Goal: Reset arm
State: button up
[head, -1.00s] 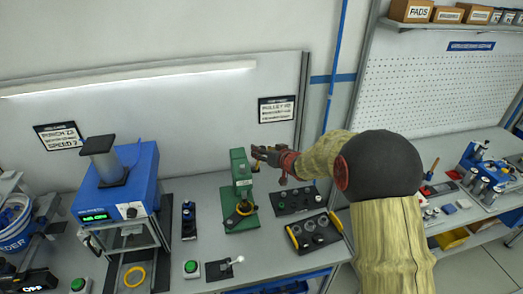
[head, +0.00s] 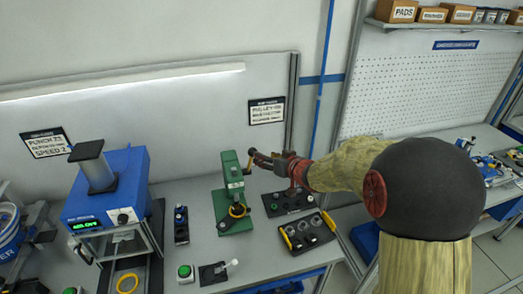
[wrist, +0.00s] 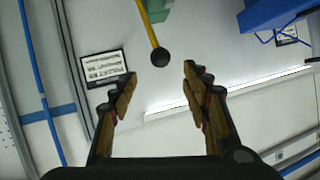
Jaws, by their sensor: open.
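My gripper (head: 262,160) is in the head view, at the end of my arm, beside the top of the green arbor press (head: 226,195). In the wrist view my gripper (wrist: 160,85) has its two fingers spread apart with nothing between them. The press's yellow lever with a black ball end (wrist: 158,56) shows in the wrist view, just beyond the fingertips and apart from them. In the head view the lever (head: 249,163) is close to the fingertips.
A blue machine (head: 110,190) stands left of the press. A dark tray with round parts (head: 310,232) and a dark panel with knobs (head: 288,202) lie right of it. A green button (head: 184,271) is near the bench front. The wall (head: 200,110) is behind.

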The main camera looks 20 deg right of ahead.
jog(key=s+d+f+m+g+h+b, duration=0.1)
jog(key=s+d+f+g+h+b, duration=0.1)
jog(key=s+d+f+g+h, duration=0.7)
jog(key=s+a+f+y+b, duration=0.1)
jog(key=s+a+b, duration=0.3)
jog(key=s, duration=0.6)
jog(key=s+a+f+t+y+b, duration=0.1)
jog(key=s+a+b, duration=0.3)
jog(key=s+b, duration=0.5)
jog(key=s+a+f+y+b, duration=0.3)
jog(key=s+b, duration=0.4)
jog(key=s, duration=0.6)
jog(key=shift+a+f+t, duration=0.35)
jog(key=shift+a+t, duration=0.05)
jog(key=shift+a, duration=0.15)
jog(key=shift+c, duration=0.3)
